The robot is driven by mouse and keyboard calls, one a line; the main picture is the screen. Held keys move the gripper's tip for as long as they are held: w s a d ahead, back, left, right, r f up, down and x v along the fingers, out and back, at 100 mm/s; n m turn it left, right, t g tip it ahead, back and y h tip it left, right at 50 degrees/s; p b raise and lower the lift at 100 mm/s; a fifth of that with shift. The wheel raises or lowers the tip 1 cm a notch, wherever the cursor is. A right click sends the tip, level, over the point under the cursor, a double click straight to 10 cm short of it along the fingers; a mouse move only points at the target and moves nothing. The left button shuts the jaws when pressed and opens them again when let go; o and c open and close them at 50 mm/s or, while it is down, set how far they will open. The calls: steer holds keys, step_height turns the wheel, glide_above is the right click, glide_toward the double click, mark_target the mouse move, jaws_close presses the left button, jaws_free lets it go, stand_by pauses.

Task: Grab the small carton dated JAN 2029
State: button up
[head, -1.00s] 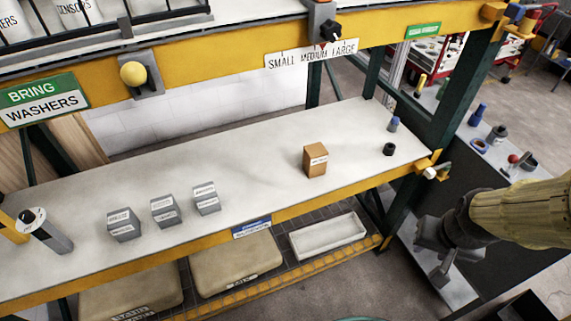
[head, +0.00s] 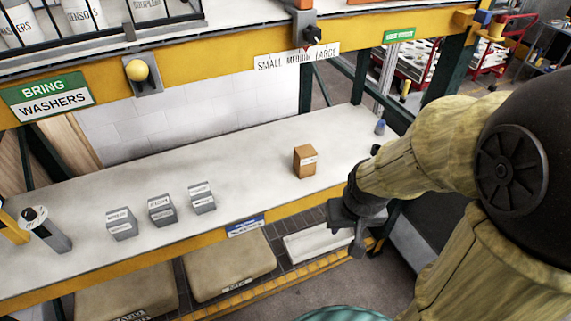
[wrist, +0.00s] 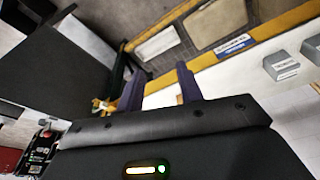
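Three small grey cartons with white labels stand in a row on the bench: left carton (head: 121,225), middle carton (head: 161,211) and right carton (head: 202,198). Their label print is too small to read, so I cannot tell which says JAN 2029. A brown carton (head: 304,162) with a white label stands further right. My gripper (head: 352,228) is in front of the bench's front edge, right of all the cartons and touching none. In the wrist view its two fingers (wrist: 160,80) are apart with nothing between them. Two grey cartons (wrist: 281,65) (wrist: 313,48) show at that view's right.
The pale bench top (head: 245,178) is clear between the grey and brown cartons. A yellow beam with a size sign (head: 298,57) runs above it. A grey post-like device (head: 46,229) stands at the left end. Bins (head: 230,266) sit on the lower shelf.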

steer(key=shift+a, duration=0.3)
steer(key=shift+o, duration=0.4)
steer(key=o, duration=0.4)
steer(key=shift+w+f, duration=0.1)
steer(key=o, duration=0.6)
steer(key=shift+w+d+f+t+b, duration=0.2)
steer(key=shift+w+f+t+b, duration=0.05)
steer(key=shift+w+f+b, duration=0.35)
steer(key=shift+w+d+f+t+b, duration=0.2)
steer(key=shift+w+f+t+b, duration=0.05)
steer(key=shift+w+f+b, duration=0.25)
steer(key=w+f+n+t+y+b, duration=0.1)
steer(key=w+f+t+y+b, duration=0.1)
steer(key=w+f+t+b, duration=0.2)
steer(key=w+f+n+t+y+b, duration=0.1)
steer(key=w+f+t+b, duration=0.3)
steer(key=w+b, duration=0.5)
steer(key=w+d+f+n+t+y+b, duration=0.1)
steer(key=w+f+t+b, duration=0.3)
steer(key=w, duration=0.4)
steer(key=shift+n+t+y+b, duration=0.4)
steer(key=shift+t+y+b, duration=0.3)
steer(key=shift+y+b, duration=0.35)
steer(key=shift+w+r, duration=0.1)
steer(key=shift+w, duration=0.05)
